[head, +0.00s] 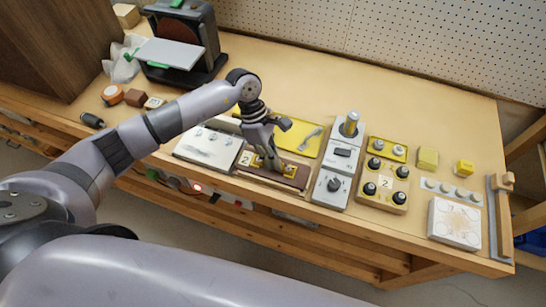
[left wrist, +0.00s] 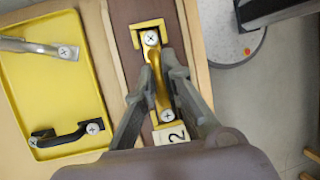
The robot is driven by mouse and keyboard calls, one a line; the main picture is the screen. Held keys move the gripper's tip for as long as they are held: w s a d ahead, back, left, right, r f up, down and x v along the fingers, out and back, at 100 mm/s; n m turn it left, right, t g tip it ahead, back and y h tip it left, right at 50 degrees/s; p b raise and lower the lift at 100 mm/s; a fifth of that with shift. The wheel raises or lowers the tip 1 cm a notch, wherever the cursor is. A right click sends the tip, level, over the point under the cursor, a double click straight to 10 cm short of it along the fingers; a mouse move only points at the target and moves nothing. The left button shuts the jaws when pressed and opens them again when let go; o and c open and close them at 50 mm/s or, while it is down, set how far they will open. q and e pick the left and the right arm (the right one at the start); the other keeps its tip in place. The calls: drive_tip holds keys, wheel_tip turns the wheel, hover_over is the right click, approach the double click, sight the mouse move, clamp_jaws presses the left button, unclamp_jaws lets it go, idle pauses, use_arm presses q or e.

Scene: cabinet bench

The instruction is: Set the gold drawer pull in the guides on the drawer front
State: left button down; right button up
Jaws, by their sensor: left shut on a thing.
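My left gripper (head: 268,165) is over the brown drawer front (head: 300,182), with its fingers pointing down. It is shut on the gold drawer pull (left wrist: 157,82), which shows between the fingers (left wrist: 158,85) in the left wrist view. The pull lies lengthwise along the drawer front, in line with the gold guides (left wrist: 135,37). Its far screw end is within the far guide's bracket outline. The near end is by the other guide and the label 2 (left wrist: 177,136), partly hidden by the gripper. I cannot tell whether the pull is fully down. My right gripper is out of view.
A yellow tray (left wrist: 55,110) beside the drawer front holds a silver pull (left wrist: 35,46) and a black pull (left wrist: 70,133). In the head view, a grey switch unit (head: 341,165) stands close right and a white panel (head: 205,148) close left. The bench's front edge is near.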

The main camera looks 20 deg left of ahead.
use_arm(q)
drive_tip(key=c, duration=1.6)
unclamp_jaws()
drive_tip(key=shift+c, duration=0.2)
drive_tip(key=shift+o, duration=0.5)
drive_tip(key=shift+o, duration=0.9)
drive_tip(key=shift+r+p, duration=1.65)
drive_tip(key=shift+r, duration=1.85)
